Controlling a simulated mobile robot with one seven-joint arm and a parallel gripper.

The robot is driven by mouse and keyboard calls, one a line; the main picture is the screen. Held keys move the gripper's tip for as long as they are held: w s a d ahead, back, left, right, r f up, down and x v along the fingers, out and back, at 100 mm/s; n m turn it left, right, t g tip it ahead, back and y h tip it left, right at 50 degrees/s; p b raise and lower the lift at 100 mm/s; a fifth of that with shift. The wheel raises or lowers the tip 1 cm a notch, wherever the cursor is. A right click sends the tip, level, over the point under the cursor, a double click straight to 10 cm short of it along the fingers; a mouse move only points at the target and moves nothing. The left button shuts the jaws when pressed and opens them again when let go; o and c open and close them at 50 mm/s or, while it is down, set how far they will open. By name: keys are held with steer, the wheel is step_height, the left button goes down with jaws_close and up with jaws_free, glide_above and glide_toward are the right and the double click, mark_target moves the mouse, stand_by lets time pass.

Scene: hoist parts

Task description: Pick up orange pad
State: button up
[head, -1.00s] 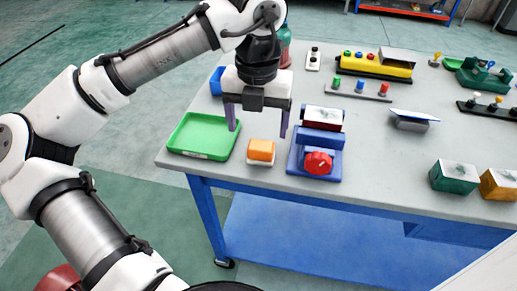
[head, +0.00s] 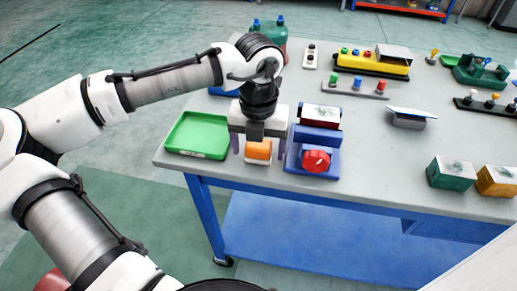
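The orange pad (head: 259,150) is a small orange block on a whitish base near the front edge of the grey table, between a green tray and a blue fixture. My gripper (head: 257,152) is lowered over it, pointing down. Its fingers are apart, one on the left of the pad and one on the right. The pad sits between them. I cannot tell whether either finger touches it. The pad's front face shows; its back is hidden by the gripper.
The green tray (head: 198,134) is close on the left. The blue fixture with a red knob (head: 316,161) stands close on the right. A teal block (head: 452,174) and a yellow block (head: 498,181) are at the front right. The grey table (head: 376,160) is bare between.

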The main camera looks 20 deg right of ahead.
mark_target(257, 144)
steer(key=c, duration=1)
steer(key=shift+r, duration=0.15)
step_height(257, 144, up, 20)
steer(key=p, duration=0.1)
steer(key=o, duration=0.5)
steer(key=shift+c, duration=0.2)
steer(key=c, duration=0.3)
steer(key=shift+a+f, duration=0.1)
steer(key=shift+f, duration=0.1)
steer(key=shift+c, duration=0.2)
